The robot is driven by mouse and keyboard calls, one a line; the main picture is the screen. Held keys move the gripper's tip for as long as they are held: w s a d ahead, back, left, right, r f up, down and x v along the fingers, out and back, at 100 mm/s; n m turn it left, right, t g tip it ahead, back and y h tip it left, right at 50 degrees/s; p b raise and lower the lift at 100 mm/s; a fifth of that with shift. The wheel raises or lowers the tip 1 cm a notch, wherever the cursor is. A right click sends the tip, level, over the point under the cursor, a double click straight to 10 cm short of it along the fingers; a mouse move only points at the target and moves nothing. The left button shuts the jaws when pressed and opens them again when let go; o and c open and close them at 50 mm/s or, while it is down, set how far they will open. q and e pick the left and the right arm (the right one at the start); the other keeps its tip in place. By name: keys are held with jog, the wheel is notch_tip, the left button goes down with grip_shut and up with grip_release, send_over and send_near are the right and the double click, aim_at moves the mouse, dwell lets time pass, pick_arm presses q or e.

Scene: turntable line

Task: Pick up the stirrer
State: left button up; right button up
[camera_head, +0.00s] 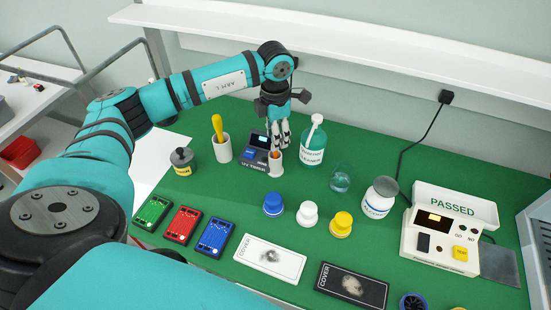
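My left gripper (281,136) points down at the back middle of the green table, just above a small white cup (276,168). A small orange tip (275,154) shows in the cup's mouth, close under the fingers; it may be the stirrer, but most of it is hidden. I cannot tell whether the fingers touch it or how far apart they are. A yellow-handled tool (217,126) stands upright in another white cup (222,150) to the left. My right gripper is not in view.
A dark device (256,148) stands close left of the gripper, and a teal-and-white bottle (313,146) close right. A glass beaker (340,181), white jar (379,197) and several coloured caps stand nearer. A tester marked PASSED (440,241) is at right. A white shelf (350,42) runs behind.

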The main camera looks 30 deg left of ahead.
pick_arm(q)
jog(key=f, duration=0.2)
jog(key=f+p, duration=0.1)
jog(key=f, duration=0.1)
jog(key=shift+w+a, duration=0.1)
jog(key=shift+w, duration=0.1)
grip_shut()
